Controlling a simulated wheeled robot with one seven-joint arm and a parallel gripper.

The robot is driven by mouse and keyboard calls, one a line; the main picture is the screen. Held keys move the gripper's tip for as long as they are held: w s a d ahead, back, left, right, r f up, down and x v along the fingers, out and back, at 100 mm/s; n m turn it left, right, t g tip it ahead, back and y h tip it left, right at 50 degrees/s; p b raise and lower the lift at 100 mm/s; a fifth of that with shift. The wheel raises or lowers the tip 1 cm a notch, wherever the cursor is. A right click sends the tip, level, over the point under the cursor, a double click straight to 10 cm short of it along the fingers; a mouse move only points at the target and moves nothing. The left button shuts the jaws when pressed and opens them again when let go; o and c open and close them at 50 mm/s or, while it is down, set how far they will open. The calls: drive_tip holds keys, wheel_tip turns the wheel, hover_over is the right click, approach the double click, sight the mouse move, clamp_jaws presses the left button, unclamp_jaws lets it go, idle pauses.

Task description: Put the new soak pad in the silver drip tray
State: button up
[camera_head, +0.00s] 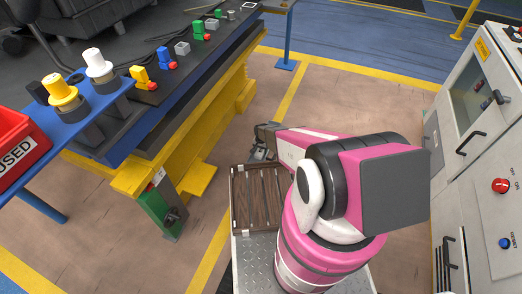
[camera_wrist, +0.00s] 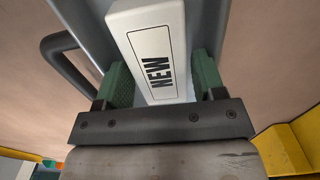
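The new soak pad (camera_wrist: 150,50) is a white block with a black-framed NEW label, seen in the wrist view. In the head view my gripper (camera_head: 264,142) is low, beyond the slatted wooden deck and right of the yellow bench base; the pad is not discernible there. A grey metal surface (camera_wrist: 85,25) with a black handle (camera_wrist: 60,62) lies behind the pad in the wrist view. I cannot tell whether it is the silver drip tray.
A bench (camera_head: 190,100) with a yellow base stands at left, a green box (camera_head: 160,208) at its foot. A red USED bin (camera_head: 18,145) is at far left. A grey cabinet (camera_head: 480,130) with handles stands at right. Floor lies open beyond my gripper.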

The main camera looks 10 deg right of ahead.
drive_tip(key=shift+r, duration=0.1)
wheel_tip(320, 180, up, 12)
wheel_tip(320, 180, up, 28)
drive_tip(key=n, duration=0.3)
hover_over(261, 150)
drive_tip(key=s+d, duration=0.5)
drive_tip(key=s, duration=0.9)
drive_tip(key=s+d+r+n, duration=0.2)
drive_tip(key=s+r, duration=0.7)
drive_tip(key=r, duration=0.3)
drive_tip(key=shift+d, duration=0.15)
drive_tip(key=shift+f, duration=0.1)
